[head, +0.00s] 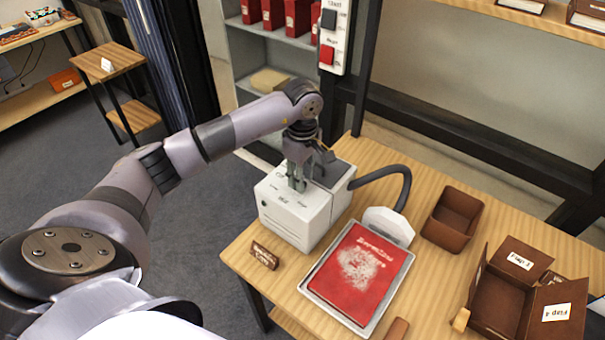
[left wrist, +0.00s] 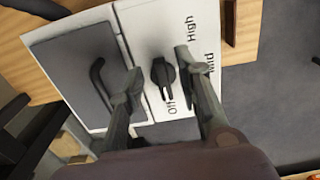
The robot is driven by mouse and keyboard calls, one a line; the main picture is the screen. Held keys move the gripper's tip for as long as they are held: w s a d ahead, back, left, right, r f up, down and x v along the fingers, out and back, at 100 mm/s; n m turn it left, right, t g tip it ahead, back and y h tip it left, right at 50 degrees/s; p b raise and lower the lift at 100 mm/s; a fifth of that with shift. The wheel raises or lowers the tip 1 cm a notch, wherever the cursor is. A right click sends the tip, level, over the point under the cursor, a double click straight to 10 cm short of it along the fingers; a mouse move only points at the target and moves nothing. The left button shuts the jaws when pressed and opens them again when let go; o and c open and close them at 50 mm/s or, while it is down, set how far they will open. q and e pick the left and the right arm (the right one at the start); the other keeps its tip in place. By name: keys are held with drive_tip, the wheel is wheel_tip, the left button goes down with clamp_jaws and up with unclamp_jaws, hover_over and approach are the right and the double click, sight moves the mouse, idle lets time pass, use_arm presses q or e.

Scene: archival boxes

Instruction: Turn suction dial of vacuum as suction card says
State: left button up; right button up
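The vacuum (head: 291,222) is a white box on the wooden table, with a dark hose (head: 388,172) leading to a pale nozzle (head: 388,224). Its black suction dial (left wrist: 163,74) shows in the left wrist view, with the labels Off, Mid and High around it. The dial's long end appears to point towards Off. My left gripper (head: 297,184) is over the vacuum's top; in the left wrist view its open fingers (left wrist: 157,72) stand either side of the dial, with gaps visible. A small brown card (head: 264,256) stands left of the vacuum, its lettering too small to read. My right gripper is not in view.
A red book (head: 359,273) lies in a grey tray (head: 391,296) in front of the vacuum. An empty brown box (head: 452,217) and an open box with labelled flaps (head: 500,306) stand to the right. A panel with black and red buttons (head: 333,35) is behind.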

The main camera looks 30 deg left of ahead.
use_arm(q)
drive_tip(key=shift+f, duration=0.4)
drive_tip(key=shift+c, duration=0.2)
clamp_jaws()
